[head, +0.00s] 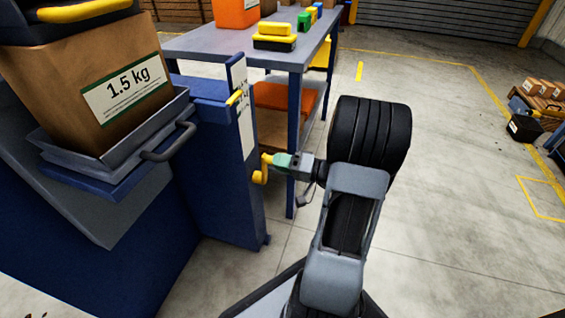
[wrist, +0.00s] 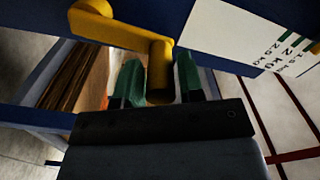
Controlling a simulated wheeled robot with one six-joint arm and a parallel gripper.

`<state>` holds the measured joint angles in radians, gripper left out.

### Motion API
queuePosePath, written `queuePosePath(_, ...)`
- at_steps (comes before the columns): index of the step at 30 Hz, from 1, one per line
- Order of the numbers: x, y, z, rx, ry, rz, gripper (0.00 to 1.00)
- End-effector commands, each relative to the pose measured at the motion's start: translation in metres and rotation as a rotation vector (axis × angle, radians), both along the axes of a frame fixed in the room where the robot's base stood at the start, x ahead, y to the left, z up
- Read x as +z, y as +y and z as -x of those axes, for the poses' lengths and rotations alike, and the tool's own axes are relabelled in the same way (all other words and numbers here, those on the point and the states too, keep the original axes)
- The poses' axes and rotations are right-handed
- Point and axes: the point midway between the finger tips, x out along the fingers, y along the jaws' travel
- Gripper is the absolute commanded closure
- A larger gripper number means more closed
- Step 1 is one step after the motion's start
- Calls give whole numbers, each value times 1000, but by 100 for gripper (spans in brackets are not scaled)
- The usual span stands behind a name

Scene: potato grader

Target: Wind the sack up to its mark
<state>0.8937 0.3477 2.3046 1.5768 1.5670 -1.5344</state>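The brown paper sack (head: 90,75), labelled 1.5 kg, sits upright in a grey tray (head: 118,160) with a dark handle, at the left. A white scale strip (head: 244,118) runs down the blue post, with a small yellow pointer (head: 235,98) near its upper part. The strip also shows in the wrist view (wrist: 235,35), its kg marks partly out of frame. The yellow crank (head: 259,177) is low on the post's side.
A blue workbench (head: 200,43) behind holds an orange bin (head: 236,12), a yellow-and-black case (head: 274,38) and small coloured blocks. An orange box (head: 272,96) lies on its lower shelf. Cartons and crates stand at the far right. The floor right of my arm is clear.

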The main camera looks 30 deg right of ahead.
Motion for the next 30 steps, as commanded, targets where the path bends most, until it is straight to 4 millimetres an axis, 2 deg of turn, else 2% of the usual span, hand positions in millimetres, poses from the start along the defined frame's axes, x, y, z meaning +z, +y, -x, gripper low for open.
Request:
queuePosePath(1, 0, -1, 0, -2, 0, 0, 60)
queuePosePath(5, 0, -3, 0, -8, -1, 1, 48)
queuePosePath(12, 1, -3, 1, -9, -1, 1, 47)
queuePosePath(16, 2, -9, 7, -11, -1, 0, 47)
queuePosePath(30, 3, -64, 78, -12, 0, -2, 47)
